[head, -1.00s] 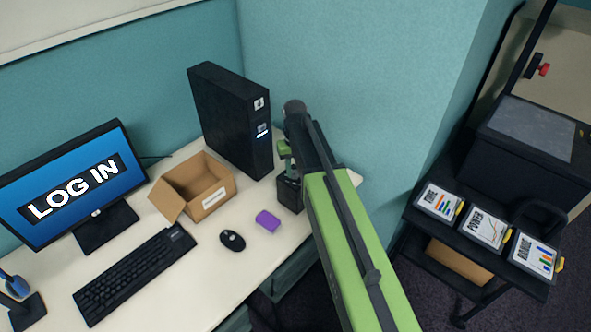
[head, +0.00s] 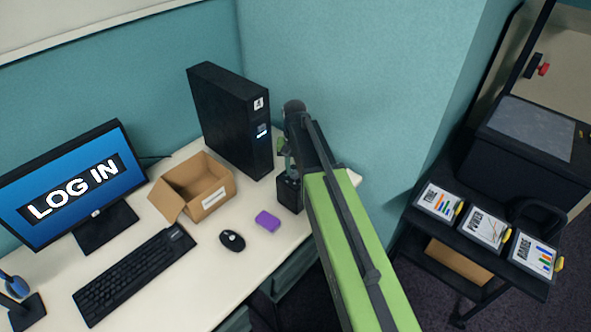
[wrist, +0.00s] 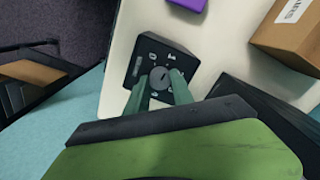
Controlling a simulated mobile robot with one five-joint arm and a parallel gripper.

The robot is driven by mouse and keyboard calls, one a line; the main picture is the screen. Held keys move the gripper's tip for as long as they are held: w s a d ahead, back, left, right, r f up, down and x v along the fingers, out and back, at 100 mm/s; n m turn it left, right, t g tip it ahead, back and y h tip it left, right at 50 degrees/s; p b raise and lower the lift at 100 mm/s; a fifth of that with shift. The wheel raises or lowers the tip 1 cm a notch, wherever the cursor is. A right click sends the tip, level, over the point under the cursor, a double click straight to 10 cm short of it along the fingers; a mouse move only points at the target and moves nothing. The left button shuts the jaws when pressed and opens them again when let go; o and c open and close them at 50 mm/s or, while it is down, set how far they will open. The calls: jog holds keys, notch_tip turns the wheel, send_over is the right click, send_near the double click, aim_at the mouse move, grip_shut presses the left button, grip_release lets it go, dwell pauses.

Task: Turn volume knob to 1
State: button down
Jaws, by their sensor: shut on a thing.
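The volume knob (wrist: 160,77) is a round grey dial with a dark pointer line, on top of a small black box (wrist: 136,68). Small pale marks ring the knob, too small to read surely. My gripper (wrist: 160,80) is shut on the knob, with one green finger on each side. In the head view the black box (head: 289,193) stands near the desk's right end, below my gripper (head: 290,172). There my arm hides part of the box, and the knob cannot be made out.
A purple block (head: 267,221), a mouse (head: 232,240) and an open cardboard box (head: 208,196) lie left of the black box. A black computer tower (head: 231,120) stands close behind. The teal partition wall (head: 370,70) rises behind my arm.

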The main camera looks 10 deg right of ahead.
aim_at(295, 172)
jog(key=c, duration=1.1)
grip_release()
notch_tip(295, 172, up, 18)
jog(key=p, duration=1.7)
jog(key=shift+f, duration=0.25)
